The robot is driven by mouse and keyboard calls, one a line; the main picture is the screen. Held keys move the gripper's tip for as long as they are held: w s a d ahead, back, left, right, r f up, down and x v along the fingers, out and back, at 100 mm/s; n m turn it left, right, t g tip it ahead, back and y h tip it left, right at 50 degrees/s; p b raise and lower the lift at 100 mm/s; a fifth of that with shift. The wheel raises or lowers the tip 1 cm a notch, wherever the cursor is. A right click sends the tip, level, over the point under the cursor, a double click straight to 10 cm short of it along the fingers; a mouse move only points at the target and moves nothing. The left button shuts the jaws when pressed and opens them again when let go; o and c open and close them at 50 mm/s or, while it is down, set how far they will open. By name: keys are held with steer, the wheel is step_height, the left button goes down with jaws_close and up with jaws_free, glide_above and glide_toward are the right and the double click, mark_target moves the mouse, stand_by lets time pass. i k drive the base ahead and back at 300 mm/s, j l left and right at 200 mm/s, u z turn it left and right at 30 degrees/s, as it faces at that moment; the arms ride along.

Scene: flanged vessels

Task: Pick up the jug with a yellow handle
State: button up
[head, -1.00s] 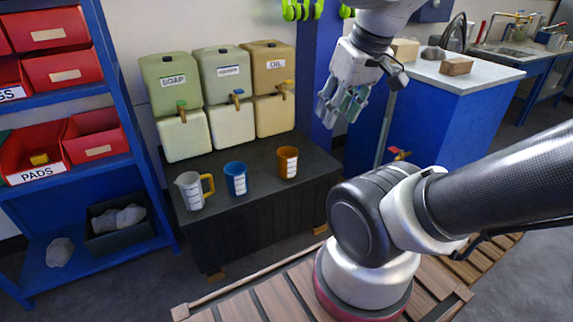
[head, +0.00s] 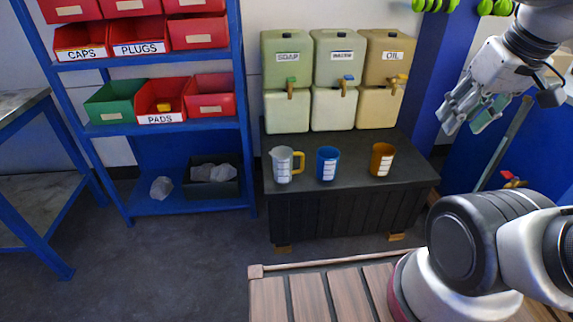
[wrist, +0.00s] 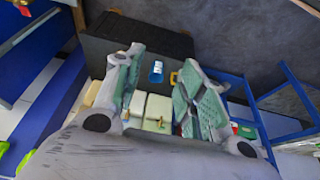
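The jug with a yellow handle (head: 282,165) is white and translucent with printed marks. It stands upright at the left of the dark bench top in the head view, its handle pointing right. In the wrist view only a bit of its yellow handle (wrist: 174,77) shows beside a finger, which seems to hide the rest. My gripper (head: 470,115) is open and empty, raised to the right of the bench and well apart from the jug. Its two spread fingers also show in the wrist view (wrist: 157,95).
A blue cup (head: 328,163) stands close right of the jug, and an orange cup (head: 382,159) farther right. Labelled soap, water and oil containers (head: 338,107) line the bench's back. A blue shelf (head: 160,128) with red bins is at left. Open floor lies in front of it.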

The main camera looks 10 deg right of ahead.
mark_target(282, 156)
steer(key=i+j, duration=0.2)
steer(key=i, duration=0.2)
steer(key=i+j, duration=0.2)
steer(key=i, duration=0.2)
steer(key=i+j, duration=0.2)
steer(key=i, duration=0.15)
